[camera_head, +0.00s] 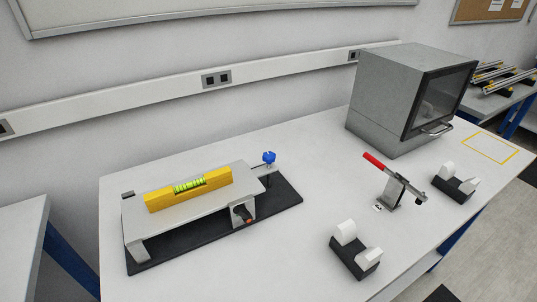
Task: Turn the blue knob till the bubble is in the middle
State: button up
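The plate sits over a black base (285,198) on the white table. A yellow spirit level (159,200) lies along the plate, with a green vial (189,185) at its middle. The vial has dark marks, but it is too small to tell where the bubble lies. My gripper is not in view, and nothing touches the knob.
A grey box oven (385,125), a red-handled clamp (390,180) and two black holders with white blocks (355,262) (457,190) stand to the right. The table (310,165) behind the knob is clear.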

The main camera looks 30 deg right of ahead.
aim_at(270, 157)
jog(key=k+l, duration=0.1)
jog(key=l, duration=1.1)
jog(key=k+l, duration=0.15)
jog(key=l, duration=0.45)
jog(key=u, duration=0.05)
